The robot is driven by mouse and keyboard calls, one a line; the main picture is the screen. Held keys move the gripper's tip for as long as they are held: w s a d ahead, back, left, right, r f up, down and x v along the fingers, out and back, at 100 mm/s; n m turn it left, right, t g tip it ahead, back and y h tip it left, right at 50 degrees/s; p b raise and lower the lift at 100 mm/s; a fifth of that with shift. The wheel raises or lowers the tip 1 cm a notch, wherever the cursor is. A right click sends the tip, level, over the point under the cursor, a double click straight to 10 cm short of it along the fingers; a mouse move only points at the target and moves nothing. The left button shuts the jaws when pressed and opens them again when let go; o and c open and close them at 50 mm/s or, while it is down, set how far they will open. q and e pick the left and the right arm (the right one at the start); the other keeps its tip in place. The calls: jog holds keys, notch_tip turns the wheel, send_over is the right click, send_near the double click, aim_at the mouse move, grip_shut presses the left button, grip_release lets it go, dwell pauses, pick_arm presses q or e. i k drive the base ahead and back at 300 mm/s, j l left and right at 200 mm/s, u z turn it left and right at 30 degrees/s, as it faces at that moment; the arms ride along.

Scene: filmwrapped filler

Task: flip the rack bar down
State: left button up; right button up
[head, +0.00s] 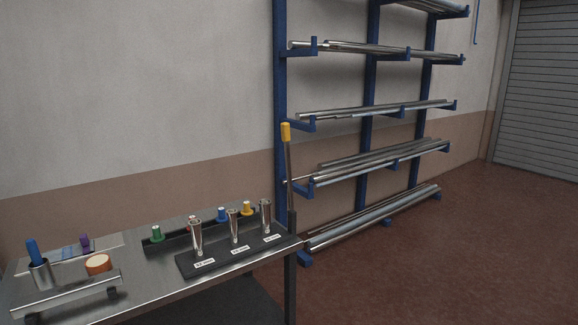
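A dark upright bar with a yellow grip (288,160) stands at the right end of the bench, in front of the blue storage rack (280,60). It looks like the rack bar and points almost straight up. Its lower end meets the bench's right edge area; I cannot tell how it is hinged. A thin light rod shows beside its middle, near the rack's arm. Neither of my grippers is in view.
A metal bench (150,293) fills the lower left. On it are a dark block (215,264) with several metal holders, a strip with coloured plugs, a blue-handled tool (33,252) and an orange-and-white roll (98,264). Red-brown floor (470,235) is clear at right, before a shutter door (540,90).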

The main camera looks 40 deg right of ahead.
aim_at(284, 128)
jog(key=i+l, duration=0.2)
jog(key=l, duration=0.2)
jog(key=i+l, duration=0.2)
jog(key=l, duration=0.2)
jog(key=i+l, duration=0.2)
jog(key=l, duration=0.2)
jog(key=i+l, duration=0.2)
jog(key=l, duration=0.25)
jog(key=i+l, duration=0.2)
jog(key=l, duration=0.2)
jog(key=i+l, duration=0.25)
jog(key=l, duration=0.15)
jog(key=k+z, duration=0.05)
